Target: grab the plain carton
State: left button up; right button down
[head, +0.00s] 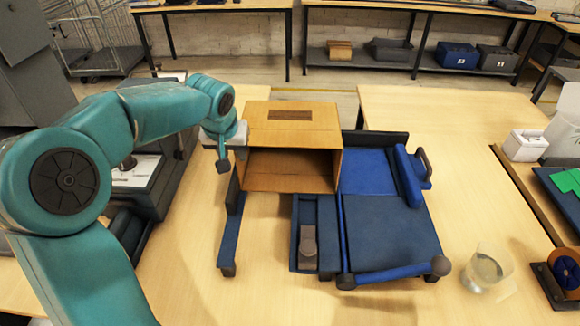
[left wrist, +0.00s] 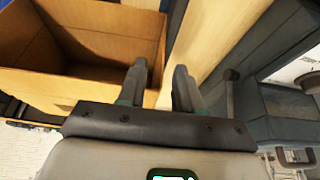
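The plain carton (head: 292,116) is an open brown box with a darker strip on top. In the head view its open side faces me and it rests at the back of a blue and dark folding fixture (head: 392,235). My left gripper (head: 231,158) is at the carton's left side. In the left wrist view, the gripper (left wrist: 158,82) has its two fingers apart, and the edge of the carton (left wrist: 110,85) shows near and between them. I cannot tell whether they touch it. My right gripper is not in view.
A clear cup (head: 487,268) stands right of the fixture. A tape dispenser (head: 563,275) and a white box (head: 525,145) are at the right. Dark equipment (head: 140,175) stands left, under my arm. The table (head: 450,120) is clear at the back right.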

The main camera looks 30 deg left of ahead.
aim_at(236, 160)
pick_arm(q)
jog(key=a+p+x, duration=0.1)
jog(key=x, duration=0.6)
jog(key=shift+w, duration=0.15)
jog(key=shift+d+r, duration=0.1)
jog(key=shift+r, duration=0.1)
jog(key=shift+c, duration=0.6)
grip_shut()
dwell(0.5)
